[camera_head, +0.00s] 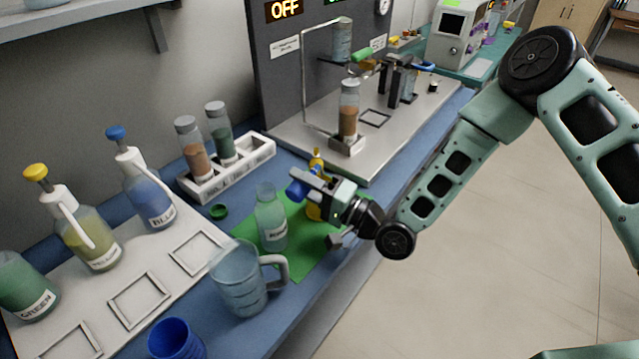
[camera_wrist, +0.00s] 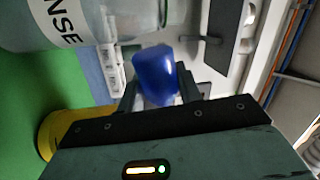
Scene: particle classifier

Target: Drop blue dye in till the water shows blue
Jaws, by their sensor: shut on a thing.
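My gripper (camera_head: 305,187) is shut on a small blue piece (camera_head: 296,190), held beside the upper part of a clear bottle (camera_head: 271,222). The blue piece also shows between my fingers in the wrist view (camera_wrist: 155,75); I cannot tell what it is. The clear bottle stands uncapped on the green mat with pale greenish liquid; its label, partly seen in the wrist view, ends in "NSE". The blue dye bottle (camera_head: 148,196), labelled BLUE with a blue top, stands upright at the left, apart from my gripper. A clear jug (camera_head: 240,285) stands in front of the clear bottle.
A yellow object (camera_head: 316,162) is partly hidden behind my gripper. A yellow dye bottle (camera_head: 90,240), a green bottle (camera_head: 25,285) and a blue cup (camera_head: 172,340) are at the left. A green cap (camera_head: 219,211) lies near a white rack (camera_head: 232,180) with two vials. A metal stand rises behind.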

